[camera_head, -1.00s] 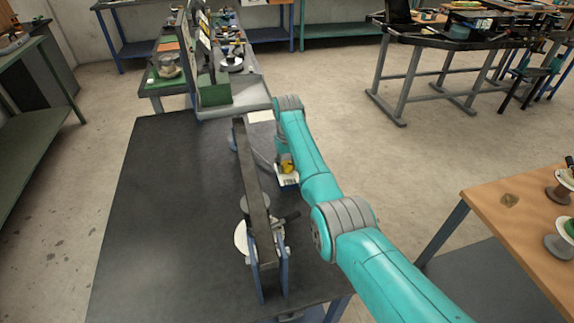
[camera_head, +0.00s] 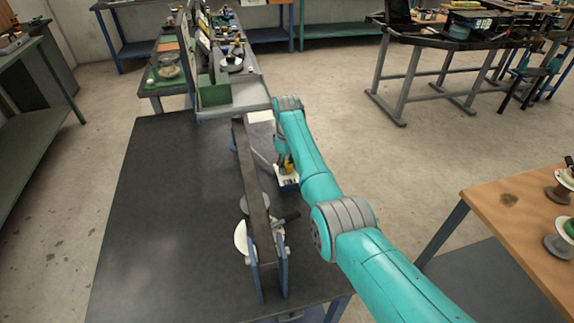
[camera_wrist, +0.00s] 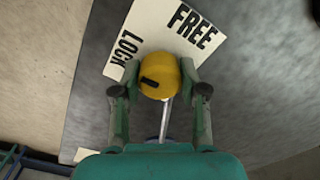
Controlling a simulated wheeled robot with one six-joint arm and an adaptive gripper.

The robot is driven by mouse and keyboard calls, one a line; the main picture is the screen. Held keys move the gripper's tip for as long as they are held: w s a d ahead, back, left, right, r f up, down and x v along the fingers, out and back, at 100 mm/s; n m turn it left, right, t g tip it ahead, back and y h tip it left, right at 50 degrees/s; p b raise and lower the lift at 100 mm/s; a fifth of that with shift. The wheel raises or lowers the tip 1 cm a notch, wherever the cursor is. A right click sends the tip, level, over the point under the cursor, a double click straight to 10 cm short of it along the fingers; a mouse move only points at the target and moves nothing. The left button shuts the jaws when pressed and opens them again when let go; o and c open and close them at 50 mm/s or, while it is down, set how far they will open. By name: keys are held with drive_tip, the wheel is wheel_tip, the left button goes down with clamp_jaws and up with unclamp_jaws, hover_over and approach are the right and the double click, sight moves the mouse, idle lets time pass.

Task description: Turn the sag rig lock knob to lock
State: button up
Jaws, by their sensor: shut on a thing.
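The yellow lock knob (camera_wrist: 160,76) sits on a white card (camera_wrist: 152,22) printed LOCK and FREE, seen in the wrist view. A black mark on the knob lies on its left part, below the word LOCK; which word it lines up with is hard to tell. My gripper (camera_wrist: 160,70) is shut on the knob, one finger on each side.
The rig's long grey bar (camera_head: 252,185) runs just left of my arm, with a white disc (camera_head: 241,237) near its front end. The dark table top (camera_head: 165,220) is clear to the left. A grey tray (camera_head: 240,98) stands at its far edge.

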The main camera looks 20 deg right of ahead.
sight(287, 164)
idle(0.3)
drive_tip(key=o, duration=1.1)
drive_tip(key=shift+o, duration=0.2)
wheel_tip(287, 164, up, 12)
